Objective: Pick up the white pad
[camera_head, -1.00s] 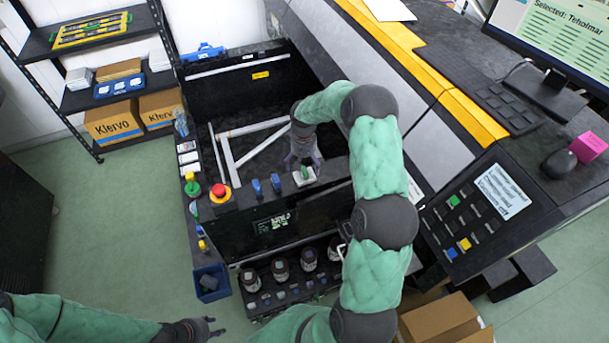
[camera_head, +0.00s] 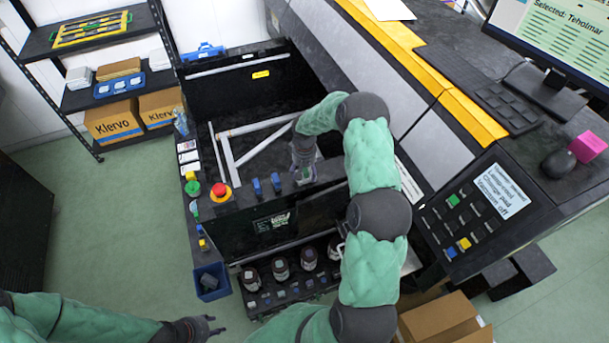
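My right gripper (camera_head: 304,178) points down at the machine's front ledge, where a small white pad with a green part showed a second ago. The gripper now covers that spot, and the pad is hidden or too small to make out. I cannot tell whether the fingers are closed on it. My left gripper (camera_head: 214,326) is low at the left of the machine, away from the ledge, with its fingers apart and empty.
Blue clips (camera_head: 266,186) and a red emergency button (camera_head: 220,191) stand on the ledge left of my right gripper. Several ink bottles (camera_head: 281,268) stand below. A small blue bin (camera_head: 211,281) hangs left of them.

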